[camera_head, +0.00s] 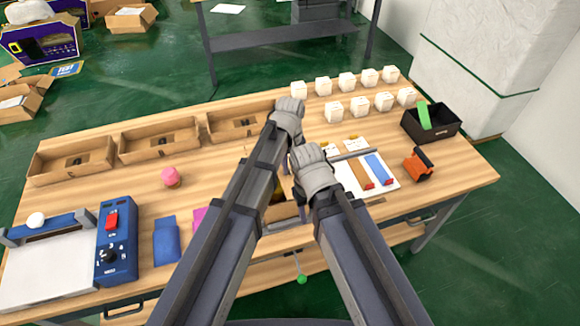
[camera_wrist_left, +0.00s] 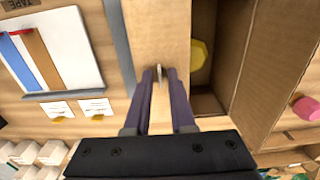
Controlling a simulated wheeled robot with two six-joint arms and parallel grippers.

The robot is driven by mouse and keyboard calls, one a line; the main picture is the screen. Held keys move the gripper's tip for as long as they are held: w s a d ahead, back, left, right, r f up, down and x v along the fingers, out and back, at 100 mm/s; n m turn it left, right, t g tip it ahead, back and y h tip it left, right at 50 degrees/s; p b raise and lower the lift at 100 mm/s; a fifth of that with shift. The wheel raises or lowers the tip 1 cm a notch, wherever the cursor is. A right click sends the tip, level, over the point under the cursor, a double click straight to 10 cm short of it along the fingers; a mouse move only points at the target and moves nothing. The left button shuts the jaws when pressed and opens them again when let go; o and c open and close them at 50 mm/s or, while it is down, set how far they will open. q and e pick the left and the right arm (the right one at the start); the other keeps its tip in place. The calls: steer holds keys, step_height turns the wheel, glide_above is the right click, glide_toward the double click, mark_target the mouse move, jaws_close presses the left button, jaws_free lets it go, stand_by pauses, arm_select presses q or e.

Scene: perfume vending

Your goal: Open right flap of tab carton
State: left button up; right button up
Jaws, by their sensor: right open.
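The tab carton (camera_head: 283,213) stands at the table's front edge in the head view, largely hidden by my arms. In the left wrist view, its open inside holds a yellow object (camera_wrist_left: 198,56). A pale cardboard flap (camera_wrist_left: 155,30) lies folded outward beside the opening. My left gripper (camera_head: 291,106) shows its two purple fingers apart over this flap in the left wrist view (camera_wrist_left: 160,76), with a small grey mark between the tips. I cannot tell whether they touch it. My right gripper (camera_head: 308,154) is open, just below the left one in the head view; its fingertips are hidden.
Three open cardboard trays (camera_head: 118,148) line the back left. Several white boxes (camera_head: 347,82) and a black bin (camera_head: 450,120) stand at the back right. A white board (camera_head: 350,183), an orange tape dispenser (camera_head: 419,166) and a blue-panelled sealer (camera_head: 118,235) flank the carton.

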arm_select(q)
jaws_close()
stand_by(1.1)
